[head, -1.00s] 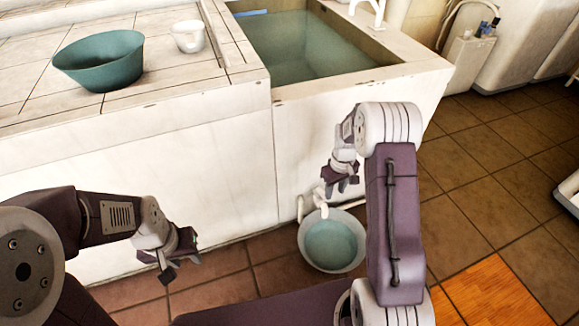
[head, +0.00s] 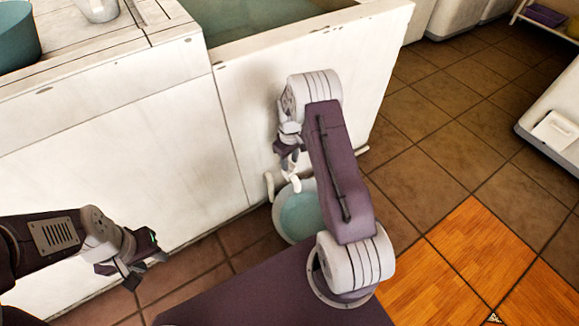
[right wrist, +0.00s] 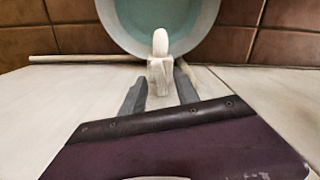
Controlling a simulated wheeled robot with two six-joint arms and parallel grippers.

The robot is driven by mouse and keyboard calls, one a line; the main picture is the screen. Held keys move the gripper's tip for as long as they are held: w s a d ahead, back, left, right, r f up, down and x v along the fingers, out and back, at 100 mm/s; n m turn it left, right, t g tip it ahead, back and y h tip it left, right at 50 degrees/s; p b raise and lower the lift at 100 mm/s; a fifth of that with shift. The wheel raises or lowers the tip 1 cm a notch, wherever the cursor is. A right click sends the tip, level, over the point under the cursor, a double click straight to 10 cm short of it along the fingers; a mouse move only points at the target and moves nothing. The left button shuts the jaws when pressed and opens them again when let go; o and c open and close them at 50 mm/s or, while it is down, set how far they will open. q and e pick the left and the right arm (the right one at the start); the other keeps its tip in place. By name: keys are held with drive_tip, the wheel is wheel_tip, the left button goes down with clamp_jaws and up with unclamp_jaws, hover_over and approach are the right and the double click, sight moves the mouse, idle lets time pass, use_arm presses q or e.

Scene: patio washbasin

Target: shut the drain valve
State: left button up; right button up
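The drain valve (right wrist: 160,75) is a white fitting with a rounded spout, low on the front of the white washbasin (head: 300,75). In the head view its white spout (head: 295,185) shows just below my right gripper (head: 289,166), over the bucket. In the right wrist view my right gripper (right wrist: 160,88) is open, its two grey fingers on either side of the white fitting, with gaps visible. I cannot tell whether either finger touches it. My left gripper (head: 146,268) is open and empty, low at the left, well away from the valve.
A pale bucket (head: 300,217) holding water stands on the tiles below the spout; it also shows in the right wrist view (right wrist: 120,25). A thin white pipe (right wrist: 85,58) runs along the wall's foot. A teal bowl (head: 18,40) sits on the counter.

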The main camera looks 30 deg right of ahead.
drive_tip(key=shift+f, duration=0.15)
drive_tip(key=shift+c, duration=0.4)
clamp_jaws()
drive_tip(key=m+p, duration=0.1)
drive_tip(key=p, duration=0.1)
drive_tip(key=m+p, duration=0.1)
drive_tip(key=shift+s+r+p, duration=0.1)
drive_tip(key=shift+r+p, duration=0.2)
drive_tip(key=shift+p, duration=0.1)
drive_tip(key=shift+f+m, duration=0.15)
drive_tip(key=shift+m, duration=0.15)
drive_tip(key=shift+f, duration=0.15)
drive_tip(key=shift+o, duration=0.4)
unclamp_jaws()
